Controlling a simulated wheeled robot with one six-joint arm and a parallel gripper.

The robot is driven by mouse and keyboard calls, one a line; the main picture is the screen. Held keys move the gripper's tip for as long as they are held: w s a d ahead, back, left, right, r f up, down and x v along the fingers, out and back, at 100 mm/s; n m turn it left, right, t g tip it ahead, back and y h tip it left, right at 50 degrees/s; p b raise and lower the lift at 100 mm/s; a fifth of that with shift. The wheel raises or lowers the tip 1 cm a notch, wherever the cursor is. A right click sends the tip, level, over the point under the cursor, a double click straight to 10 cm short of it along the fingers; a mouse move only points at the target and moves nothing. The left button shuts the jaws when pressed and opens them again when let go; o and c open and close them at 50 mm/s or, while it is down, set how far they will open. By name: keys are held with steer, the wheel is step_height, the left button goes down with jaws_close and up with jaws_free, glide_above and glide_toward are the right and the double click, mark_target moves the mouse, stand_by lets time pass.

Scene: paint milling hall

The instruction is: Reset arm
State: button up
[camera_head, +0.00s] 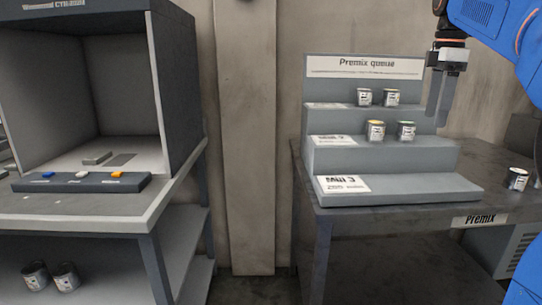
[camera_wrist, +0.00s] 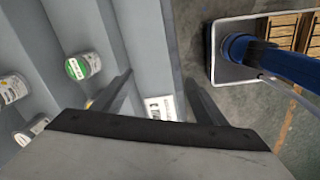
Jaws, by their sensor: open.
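My gripper (camera_head: 438,116) hangs open and empty, fingers pointing down, in front of the right end of the stepped rack in the head view. The fingers also show in the wrist view (camera_wrist: 158,80), apart, with no object between them. The grey rack (camera_head: 400,188), headed "Premix queue", carries two small cans (camera_head: 377,97) on its top step and two more (camera_head: 391,130) on its middle step. The bottom step, labelled "Mill 3", holds no can.
A lone can (camera_head: 517,180) stands on the dark Premix table (camera_head: 410,225), right of the rack. On the left is an open-fronted booth (camera_head: 175,90) with a panel of coloured buttons (camera_head: 82,181). Two cans (camera_head: 50,277) stand on its lower shelf. A wall pillar (camera_head: 247,140) separates them.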

steer(key=s+a+f+m+t, duration=0.1)
steer(key=s+a+f+m, duration=0.3)
steer(key=s+f, duration=0.5)
steer(key=s+a+f+m+t, duration=0.1)
steer(key=s+a+f+m, duration=0.3)
steer(key=s+f, duration=0.5)
steer(key=s+a+f+m+t, duration=0.2)
steer(key=s+f, duration=0.7)
steer(key=f, duration=0.9)
steer(key=a+m, duration=0.2)
steer(key=m, duration=0.2)
steer(key=shift+s+a, duration=0.15)
